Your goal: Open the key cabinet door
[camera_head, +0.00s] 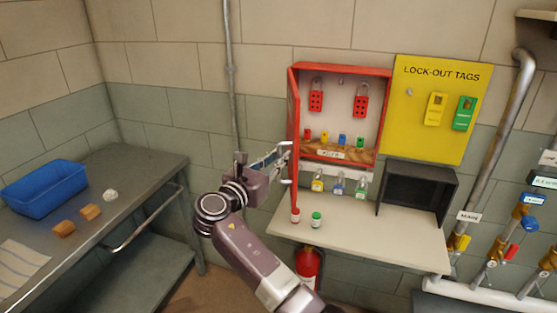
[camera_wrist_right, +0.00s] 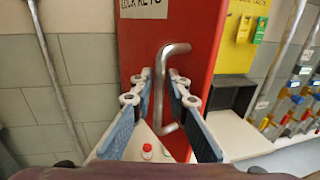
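The red key cabinet (camera_head: 387,110) hangs on the wall with its inside exposed. Its red door (camera_head: 293,115) is swung out at the cabinet's left side and shows nearly edge-on. In the right wrist view the door's outer face (camera_wrist_right: 199,50) carries a metal bar handle (camera_wrist_right: 163,75). My right gripper (camera_head: 284,156) is at the handle. Its two fingers are apart, and in the wrist view the bar shows in the gap between the fingertips (camera_wrist_right: 167,85). I cannot tell whether they touch it. My left gripper is not in view.
Below the cabinet is a pale shelf (camera_head: 395,232) with two small bottles and a black open box (camera_head: 417,188). Padlocks hang under the cabinet. A yellow lock-out board (camera_head: 441,75) is at right. A grey bench (camera_head: 135,165) with a blue bin (camera_head: 45,190) stands left.

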